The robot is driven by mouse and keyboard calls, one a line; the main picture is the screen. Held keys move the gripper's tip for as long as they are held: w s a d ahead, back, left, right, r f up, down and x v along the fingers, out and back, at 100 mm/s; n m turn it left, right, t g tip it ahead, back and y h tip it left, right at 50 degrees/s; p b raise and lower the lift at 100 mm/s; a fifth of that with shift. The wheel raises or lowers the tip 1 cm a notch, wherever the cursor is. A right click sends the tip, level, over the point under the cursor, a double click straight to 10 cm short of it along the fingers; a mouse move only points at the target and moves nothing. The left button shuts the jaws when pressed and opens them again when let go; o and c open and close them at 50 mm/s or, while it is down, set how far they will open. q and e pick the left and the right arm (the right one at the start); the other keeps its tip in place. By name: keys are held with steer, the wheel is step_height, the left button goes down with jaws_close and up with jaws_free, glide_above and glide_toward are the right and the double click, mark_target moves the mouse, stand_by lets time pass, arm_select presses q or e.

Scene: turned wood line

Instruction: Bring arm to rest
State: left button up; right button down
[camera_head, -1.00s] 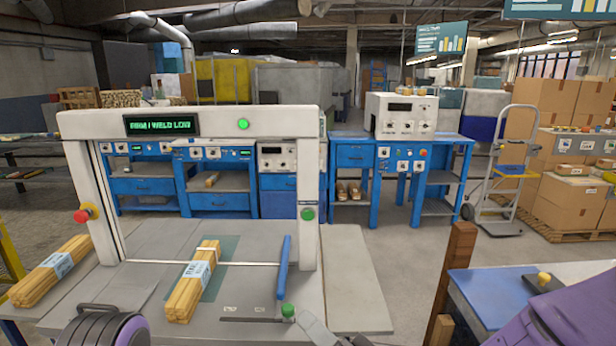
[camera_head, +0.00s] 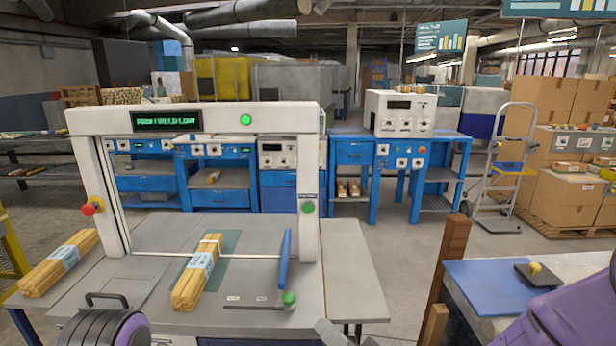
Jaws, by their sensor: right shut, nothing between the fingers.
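My right gripper (camera_head: 328,333) shows only as a small grey piece at the bottom edge, just right of the machine table's front. It is shut and empty, apart from the green knob (camera_head: 289,298). My purple right arm enters at the lower right. A purple and dark part of my left arm shows at the lower left; my left gripper is out of view. A strapped bundle of wooden sticks (camera_head: 187,291) with a pale label lies on the table under the white frame of the machine (camera_head: 115,215).
A second stick bundle (camera_head: 45,275) lies at the left. A blue lever (camera_head: 284,262) stands by the green knob. Open floor lies beyond.

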steer(key=s+d+f+m+g+h, duration=0.25)
steer(key=s+d+f+h, duration=0.2)
steer(key=d+f, duration=0.55)
steer(key=s+d+f+m+g+h, duration=0.1)
steer(key=s+d+f+g+h, duration=0.3)
steer(key=f, duration=0.9)
steer(key=s+d+f+g+h, duration=0.2)
steer(key=s+d+f, duration=0.3)
steer(key=s, duration=0.3)
steer(key=s+d+f+g+h, duration=0.3)
steer(key=s+d+f, duration=0.3)
steer(key=s, duration=0.3)
steer(key=shift+s+d, duration=0.25)
steer(key=shift+d, duration=0.45)
